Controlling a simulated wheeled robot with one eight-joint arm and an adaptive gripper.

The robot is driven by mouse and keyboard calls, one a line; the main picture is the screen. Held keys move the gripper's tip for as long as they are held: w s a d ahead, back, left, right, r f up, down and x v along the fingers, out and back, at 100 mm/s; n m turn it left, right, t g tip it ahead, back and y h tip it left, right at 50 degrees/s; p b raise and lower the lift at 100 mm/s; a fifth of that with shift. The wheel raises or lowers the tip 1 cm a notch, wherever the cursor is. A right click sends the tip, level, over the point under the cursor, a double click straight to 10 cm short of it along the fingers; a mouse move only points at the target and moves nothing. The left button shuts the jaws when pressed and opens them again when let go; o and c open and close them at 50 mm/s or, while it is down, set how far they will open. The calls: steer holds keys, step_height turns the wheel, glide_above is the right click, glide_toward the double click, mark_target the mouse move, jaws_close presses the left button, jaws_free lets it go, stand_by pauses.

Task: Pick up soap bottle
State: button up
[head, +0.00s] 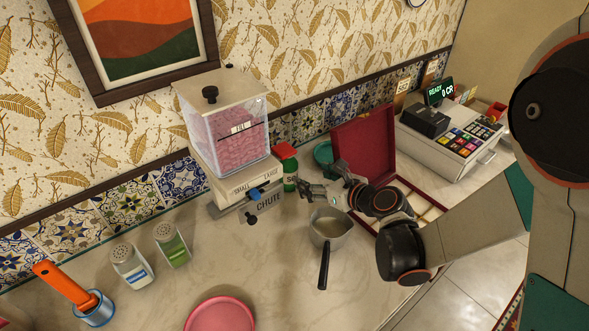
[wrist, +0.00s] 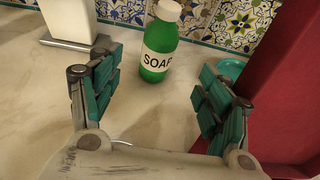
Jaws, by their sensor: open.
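The soap bottle (wrist: 160,45) is green with a white "SOAP" label and a pale cap. It stands upright on the counter, ahead of my gripper (wrist: 160,78) and between its two fingers as seen in the wrist view. The fingers are spread open and empty, with the bottle beyond their tips. In the head view the bottle (head: 290,184) is partly visible beside the dispenser, and my gripper (head: 308,188) is just to its right. I cannot tell the exact gap between them.
A pink-filled dispenser (head: 233,135) stands left of the bottle. An open box with a red lid (head: 363,150) and a teal bowl (head: 322,153) are to the right. A saucepan (head: 331,230) sits in front. A tiled wall (wrist: 240,22) is close behind the bottle.

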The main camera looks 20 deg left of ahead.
mark_target(294, 169)
steer(key=b+x, duration=0.1)
steer(key=x, duration=0.5)
steer(key=shift+a+f, duration=0.2)
steer(key=shift+r+b+x, duration=0.2)
steer(key=shift+b+x, duration=0.45)
steer(key=shift+x, duration=0.85)
steer(key=shift+r+b+x, duration=0.15)
steer(key=shift+b+x, duration=0.45)
steer(key=shift+x, duration=0.9)
steer(key=shift+a, duration=0.1)
steer(key=shift+c, duration=0.6)
steer(key=c, duration=1.3)
